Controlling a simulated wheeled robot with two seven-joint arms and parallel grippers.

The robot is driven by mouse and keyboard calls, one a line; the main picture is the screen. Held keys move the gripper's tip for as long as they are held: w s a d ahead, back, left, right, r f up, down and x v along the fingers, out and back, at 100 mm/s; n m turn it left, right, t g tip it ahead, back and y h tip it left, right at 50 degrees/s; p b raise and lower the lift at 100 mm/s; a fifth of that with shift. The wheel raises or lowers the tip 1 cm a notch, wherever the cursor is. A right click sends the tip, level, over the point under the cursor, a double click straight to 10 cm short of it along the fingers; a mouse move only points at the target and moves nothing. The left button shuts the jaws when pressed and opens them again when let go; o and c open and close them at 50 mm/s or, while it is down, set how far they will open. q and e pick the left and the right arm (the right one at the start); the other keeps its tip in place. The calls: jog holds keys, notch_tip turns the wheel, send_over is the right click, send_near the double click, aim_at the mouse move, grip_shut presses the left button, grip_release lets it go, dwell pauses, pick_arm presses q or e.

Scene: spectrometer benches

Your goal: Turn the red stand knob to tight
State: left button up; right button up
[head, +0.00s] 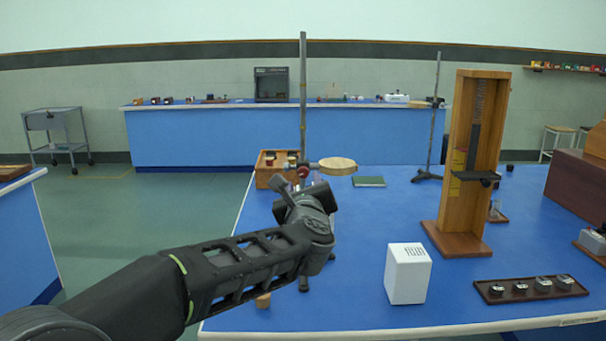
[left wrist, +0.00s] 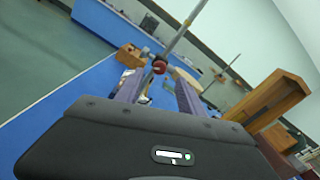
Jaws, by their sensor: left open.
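The red stand knob (head: 303,172) shows just above my left gripper (head: 310,190) in the head view. It is on a clamp on a tall grey rod (head: 303,90), beside a round wooden plate (head: 338,166). In the left wrist view the red knob (left wrist: 159,67) appears in the gap between the two finger tips, nearer the left one. My left gripper (left wrist: 158,82) is open and points toward the knob. I cannot tell whether the fingers reach around it or stop short. My right gripper is not in view.
A wooden box (head: 268,170) stands behind the rod. A green book (head: 369,182), a white block (head: 408,274), a tall wooden frame (head: 457,150) and a tray of weights (head: 530,289) are to the right. A second stand (head: 437,100) is farther back. The blue bench (head: 365,225) is clear mid-surface.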

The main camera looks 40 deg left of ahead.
aim_at(303, 172)
pick_arm(q)
jog(key=p+x, duration=0.1)
jog(key=x, duration=0.6)
jog(key=shift+a, duration=0.1)
grip_shut()
dwell(0.3)
